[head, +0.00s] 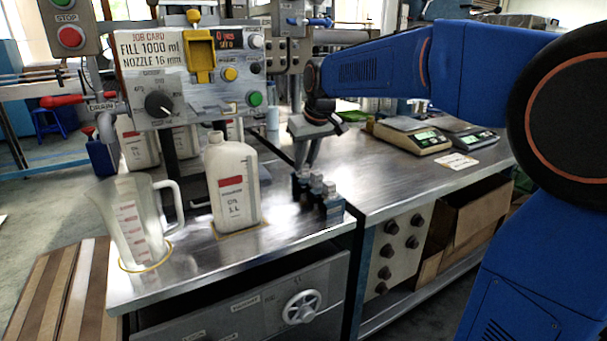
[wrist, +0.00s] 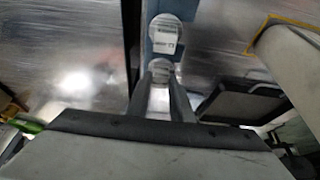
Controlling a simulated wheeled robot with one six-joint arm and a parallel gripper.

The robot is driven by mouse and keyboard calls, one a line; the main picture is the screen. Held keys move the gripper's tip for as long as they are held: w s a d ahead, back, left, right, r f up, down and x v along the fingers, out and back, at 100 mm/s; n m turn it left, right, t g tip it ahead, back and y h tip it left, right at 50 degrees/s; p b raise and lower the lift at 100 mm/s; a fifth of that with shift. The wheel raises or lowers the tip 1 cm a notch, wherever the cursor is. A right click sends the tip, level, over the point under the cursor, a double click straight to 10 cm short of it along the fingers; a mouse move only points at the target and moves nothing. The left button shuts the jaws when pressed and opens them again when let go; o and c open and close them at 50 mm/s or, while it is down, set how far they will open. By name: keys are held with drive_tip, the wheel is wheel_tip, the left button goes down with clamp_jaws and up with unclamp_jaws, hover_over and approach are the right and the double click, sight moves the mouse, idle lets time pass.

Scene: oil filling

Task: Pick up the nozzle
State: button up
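Several small dark nozzles stand in a blue rack (head: 335,207) at the front edge of the metal bench, with one nozzle (head: 329,195) nearest the front. My gripper (head: 308,167) points down just above the rack's rear end. In the wrist view, my gripper (wrist: 162,76) has a gap between its two fingers. The round top of one nozzle (wrist: 160,68) shows between the fingertips; whether they touch it I cannot tell. Another round labelled nozzle top (wrist: 166,35) sits beyond it on the blue rack. The job card (head: 150,48) reads "FILL 1000 ml, NOZZLE 16 mm".
A white oil bottle (head: 232,185) stands left of the rack, and a clear measuring jug (head: 138,220) stands further left. The filling machine's control panel (head: 195,75) rises behind. Scales (head: 412,137) stand at the back right. The bench right of the rack is mostly clear.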

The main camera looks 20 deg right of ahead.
sight(304, 165)
clamp_jaws()
wheel_tip(304, 165, up, 10)
idle(0.5)
drive_tip(key=shift+r, duration=0.1)
